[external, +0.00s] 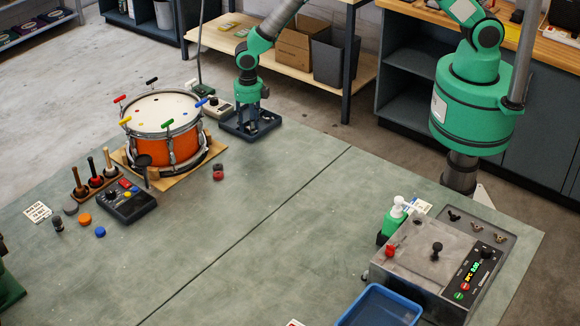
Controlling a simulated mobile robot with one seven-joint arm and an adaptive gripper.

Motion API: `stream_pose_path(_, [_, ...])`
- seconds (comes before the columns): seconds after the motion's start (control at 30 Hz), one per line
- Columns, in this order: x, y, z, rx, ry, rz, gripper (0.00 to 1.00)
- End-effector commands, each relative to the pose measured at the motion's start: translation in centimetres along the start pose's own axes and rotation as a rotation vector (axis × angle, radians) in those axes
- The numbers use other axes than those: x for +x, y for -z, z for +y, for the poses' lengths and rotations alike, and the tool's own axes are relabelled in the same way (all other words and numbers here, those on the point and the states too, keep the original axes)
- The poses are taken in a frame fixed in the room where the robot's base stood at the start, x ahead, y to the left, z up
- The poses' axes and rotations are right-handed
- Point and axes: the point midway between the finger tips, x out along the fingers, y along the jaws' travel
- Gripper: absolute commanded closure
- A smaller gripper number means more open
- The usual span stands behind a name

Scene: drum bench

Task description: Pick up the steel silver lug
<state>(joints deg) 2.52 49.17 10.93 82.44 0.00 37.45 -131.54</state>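My gripper (254,114) points straight down at the back of the bench, low over a dark tray (233,128). Its dark fingers reach down to the tray, and at this size I cannot tell whether they are open or shut on something. Small pieces in the tray are partly hidden by the fingers, so I cannot pick out a separate steel silver lug there. The orange drum (151,151) to the left carries silver metal fittings around its shell.
The drum stands on a wooden board (186,177), with colored-handled keys around its rim. A small device (218,108) sits between drum and tray. A control box (128,204) and mallets (109,163) are at left. A machine (437,262) and blue bin (382,308) are at right. The bench middle is clear.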

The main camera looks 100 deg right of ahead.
Motion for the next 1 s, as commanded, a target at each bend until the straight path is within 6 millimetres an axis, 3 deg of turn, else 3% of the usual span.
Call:
stream_pose_path(0.53, [0.03,0.0,0.01,0.0,0.0,0.0,0.62])
stream_pose_path(0.7, [0.03,-0.01,0.0,0.0,0.0,0.0,0.96])
stream_pose_path(1.0, [-0.02,-0.01,0.01,0.0,0.0,0.0,0.99])
